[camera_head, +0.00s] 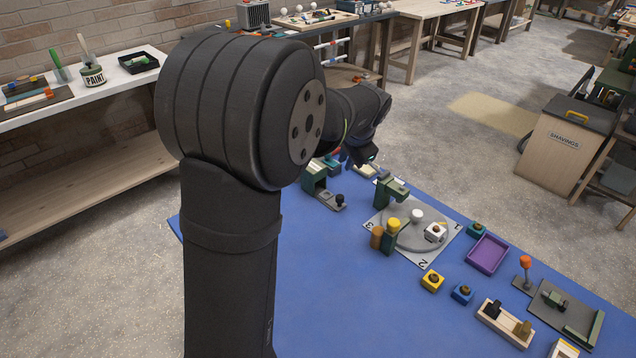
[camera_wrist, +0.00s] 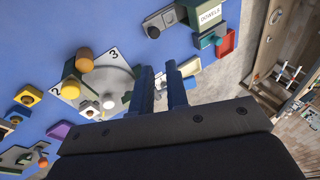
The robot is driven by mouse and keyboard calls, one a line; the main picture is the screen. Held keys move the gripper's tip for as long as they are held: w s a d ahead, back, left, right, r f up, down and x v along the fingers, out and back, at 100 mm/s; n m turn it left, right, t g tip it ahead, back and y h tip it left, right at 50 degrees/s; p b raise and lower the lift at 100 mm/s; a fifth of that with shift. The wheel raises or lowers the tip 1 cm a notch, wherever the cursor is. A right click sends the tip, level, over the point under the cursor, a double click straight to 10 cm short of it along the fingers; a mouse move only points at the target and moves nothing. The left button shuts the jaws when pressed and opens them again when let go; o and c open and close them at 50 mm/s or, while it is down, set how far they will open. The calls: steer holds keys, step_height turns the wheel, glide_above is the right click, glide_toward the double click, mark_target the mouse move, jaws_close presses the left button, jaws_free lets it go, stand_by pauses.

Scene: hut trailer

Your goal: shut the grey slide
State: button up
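The grey slide (camera_head: 327,200) sticks out of a green housing (camera_head: 315,178) on the blue mat and carries a black knob (camera_head: 340,199) at its outer end. In the wrist view the slide (camera_wrist: 163,20) and its knob (camera_wrist: 153,31) lie at the top, beside the housing with a "DOWELS" label (camera_wrist: 209,15).
A round grey turntable on a numbered plate (camera_head: 448,243), with green posts (camera_head: 392,188), stands right of the slide. A purple tray (camera_head: 487,254), yellow block (camera_head: 432,281) and blue block (camera_head: 462,293) lie farther right. A red tray (camera_wrist: 227,43) is near the housing. The front mat is clear.

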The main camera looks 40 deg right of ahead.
steer(key=s+f+m, duration=0.1)
steer(key=f+m, duration=0.1)
steer(key=m, duration=0.1)
steer(key=s+f+m+t, duration=0.1)
steer(key=f+m, duration=0.1)
steer(key=m, duration=0.1)
steer(key=s+f+m+t, duration=0.1)
steer(key=f+m, duration=0.2)
steer(key=shift+s+y, duration=0.4)
jaws_close()
steer(key=m+t+h, duration=0.1)
steer(key=m+t, duration=0.1)
steer(key=m, duration=0.9)
glide_toward(342, 203)
steer(key=f, duration=0.4)
steer(key=shift+s+a+f, duration=0.1)
steer(key=shift+a+f, duration=0.1)
steer(key=w, duration=0.1)
steer(key=w+d, duration=0.1)
steer(key=w, duration=0.1)
steer(key=shift+w, duration=0.1)
steer(key=shift+w+d, duration=0.2)
steer(key=shift+w, duration=0.2)
